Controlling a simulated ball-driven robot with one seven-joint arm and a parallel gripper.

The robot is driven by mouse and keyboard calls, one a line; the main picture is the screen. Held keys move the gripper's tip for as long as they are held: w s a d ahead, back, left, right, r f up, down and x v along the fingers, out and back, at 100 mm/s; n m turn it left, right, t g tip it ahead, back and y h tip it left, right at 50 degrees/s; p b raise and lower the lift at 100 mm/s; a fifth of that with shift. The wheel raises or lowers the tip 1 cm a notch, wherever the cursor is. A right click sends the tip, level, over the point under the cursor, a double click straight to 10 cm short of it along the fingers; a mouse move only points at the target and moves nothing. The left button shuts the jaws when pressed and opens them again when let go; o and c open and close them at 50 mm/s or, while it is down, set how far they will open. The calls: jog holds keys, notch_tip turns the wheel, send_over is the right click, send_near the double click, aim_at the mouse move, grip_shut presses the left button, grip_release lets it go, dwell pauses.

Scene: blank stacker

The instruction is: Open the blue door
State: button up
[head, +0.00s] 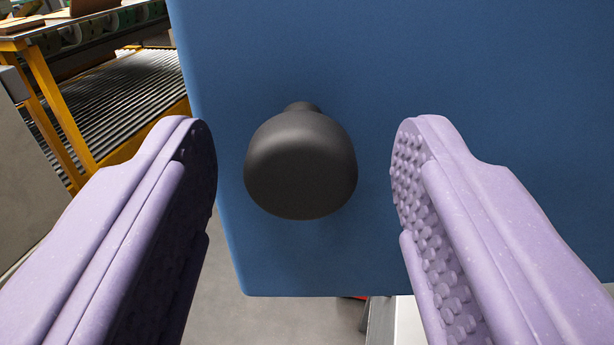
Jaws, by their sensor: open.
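The blue door (480,70) fills the upper middle and right of the head view. Its left edge and bottom edge are in sight. A round dark knob (300,165) stands out from the door near its left edge. My gripper (304,165) is open, with one purple finger to the left of the knob and one to the right. A gap shows between the knob and each finger, wider on the right. The left finger overlaps the door's left edge in the picture. Whether the door stands ajar cannot be told.
A roller conveyor (125,95) with a yellow frame stands at the upper left, beyond the door's edge. A grey panel (30,185) is at the far left. Bare grey floor (275,320) shows below the door. A whitish surface (407,322) and a bit of red show under its bottom edge.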

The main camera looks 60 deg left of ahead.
jog(key=p+v, duration=0.1)
jog(key=v, duration=0.6)
jog(key=shift+s+d, duration=0.2)
jog(key=shift+d, duration=0.15)
